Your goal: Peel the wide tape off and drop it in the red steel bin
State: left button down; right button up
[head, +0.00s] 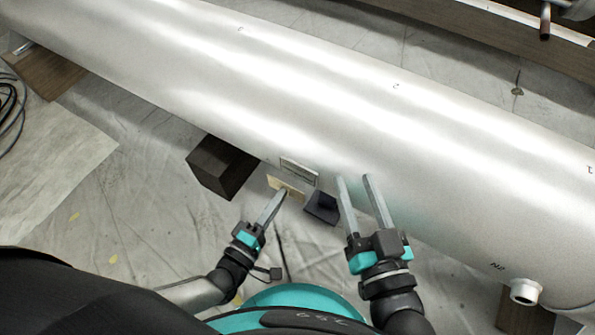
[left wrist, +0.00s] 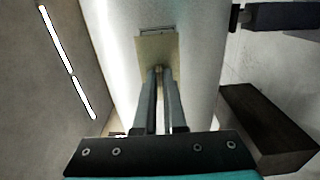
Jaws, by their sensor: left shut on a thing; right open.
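A big silvery-white tank (head: 330,90) lies across the head view, with a small framed plate (head: 300,170) on its near lower side. The wide tape (head: 273,182) is a flat pale-yellow piece just below that plate. My left gripper (head: 281,194) is shut on the tape's near edge. In the left wrist view the tape (left wrist: 150,48) stands out from the fingertips, in front of the plate; I cannot tell whether it still touches the tank. My right gripper (head: 356,179) is open and empty, right of the plate, close to the tank. No red steel bin is in view.
A dark block (head: 222,168) and a smaller dark piece (head: 322,207) stand under the tank's near side. A pipe stub (head: 525,291) sticks out at lower right. A pale sheet (head: 55,160) and coiled cables (head: 10,105) lie at left. The sheeted floor left of my left arm is mostly clear.

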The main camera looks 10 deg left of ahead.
pick_arm(q)
jog(key=shift+v, duration=2)
